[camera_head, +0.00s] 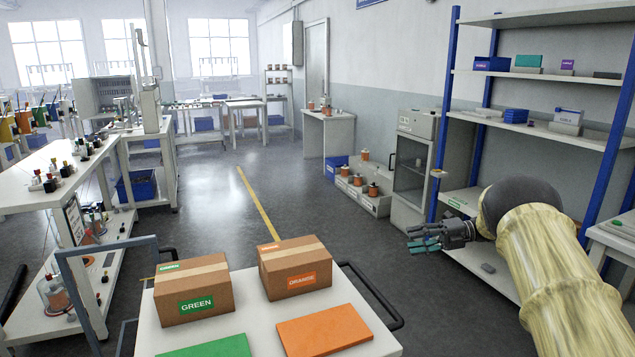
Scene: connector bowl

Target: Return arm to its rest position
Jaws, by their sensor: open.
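My arm reaches in from the lower right, wrapped in a pale yellowish cover with a dark rounded joint. My gripper (424,241) is at its end, pointing left, with dark parts and teal fingertips. It is open, and nothing shows between its fingers. It hangs in the air in front of the shelf rack, right of the cart and apart from both boxes.
A white cart (255,322) in front carries a box labelled GREEN (193,290), a box labelled ORANGE (294,268), a green panel (208,347) and an orange panel (324,330). A blue-posted shelf rack (540,76) stands at right. A workbench (95,180) stands left. Open floor lies between.

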